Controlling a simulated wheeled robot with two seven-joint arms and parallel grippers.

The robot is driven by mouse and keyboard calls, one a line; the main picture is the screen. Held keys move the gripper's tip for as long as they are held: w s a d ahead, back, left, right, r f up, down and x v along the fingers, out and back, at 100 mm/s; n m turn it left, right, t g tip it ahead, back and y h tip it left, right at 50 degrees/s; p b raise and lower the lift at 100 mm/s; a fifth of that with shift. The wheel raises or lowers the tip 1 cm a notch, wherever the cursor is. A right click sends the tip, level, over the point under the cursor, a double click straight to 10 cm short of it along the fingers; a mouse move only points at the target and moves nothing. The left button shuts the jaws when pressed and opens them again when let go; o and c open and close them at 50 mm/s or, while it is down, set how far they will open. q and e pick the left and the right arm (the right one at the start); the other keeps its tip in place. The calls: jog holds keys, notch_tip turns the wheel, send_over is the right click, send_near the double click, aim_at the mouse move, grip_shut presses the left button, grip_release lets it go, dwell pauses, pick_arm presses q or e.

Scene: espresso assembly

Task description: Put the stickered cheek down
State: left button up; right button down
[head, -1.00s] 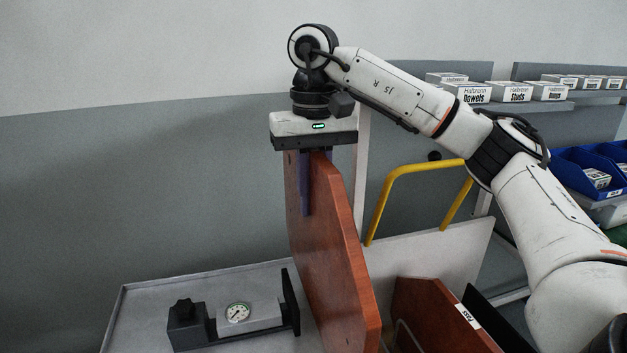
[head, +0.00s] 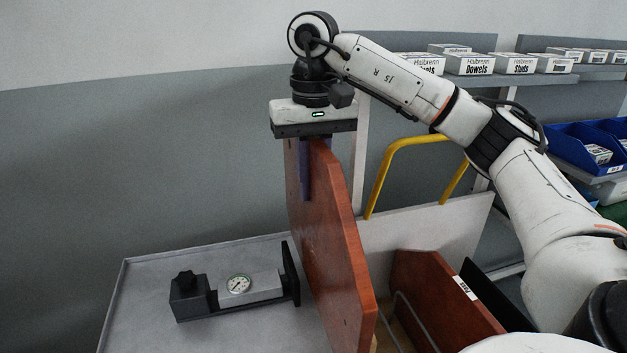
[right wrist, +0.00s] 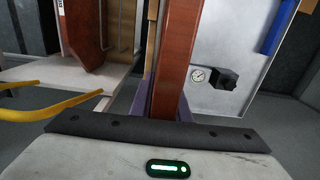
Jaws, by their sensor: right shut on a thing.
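A reddish-brown wooden panel (head: 335,245) hangs upright from my right gripper (head: 312,170), which is shut on its top edge. In the right wrist view the panel (right wrist: 177,60) runs away from between the purple fingers (right wrist: 160,104). A second reddish-brown panel (head: 430,300) with a white "PASS" sticker (head: 465,288) stands in a rack at the lower right, apart from my gripper. I see no sticker on the visible face of the held panel. My left gripper is not in view.
A grey tray (head: 140,290) at the lower left holds a dial gauge fixture (head: 236,290), close beside the held panel. A yellow handle (head: 385,165) and a pale board (head: 440,225) stand right of the panel. Shelves with labelled boxes (head: 470,64) and blue bins (head: 590,145) are at the right.

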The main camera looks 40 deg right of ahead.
jog(key=shift+f+b, duration=1.9)
jog(key=shift+f, duration=1.55)
jog(key=shift+f, duration=0.15)
jog(key=shift+f, duration=0.45)
